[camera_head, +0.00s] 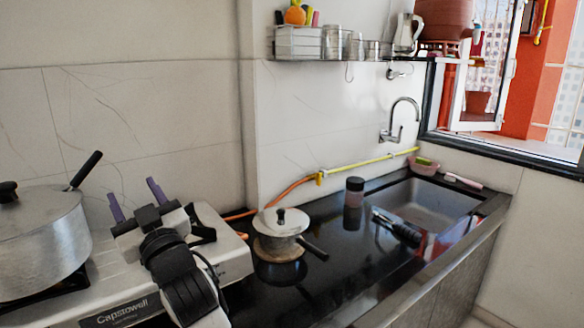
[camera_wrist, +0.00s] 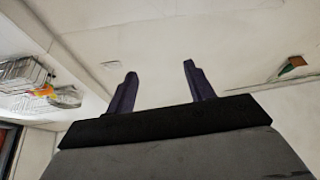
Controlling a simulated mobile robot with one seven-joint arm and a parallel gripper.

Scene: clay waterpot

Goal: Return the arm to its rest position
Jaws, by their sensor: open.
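My gripper (camera_head: 137,196) is raised over the white stove at the lower left of the head view. Its two purple fingers point up and stand apart with nothing between them. In the wrist view the gripper (camera_wrist: 160,70) is open and empty too, with pale wall or ceiling behind it. My dark wrist hides part of the stove below. The gripper appears close to the large metal pot in the picture; the exact gap cannot be told.
A metal pot (camera_head: 45,245) with a dark handle sits on the stove (camera_head: 225,262). A small lidded pot (camera_head: 281,224) and a jar (camera_head: 354,192) stand on the black counter beside the sink (camera_head: 432,200). A shelf (camera_head: 340,60) holds tins, a kettle and a clay waterpot (camera_head: 443,18).

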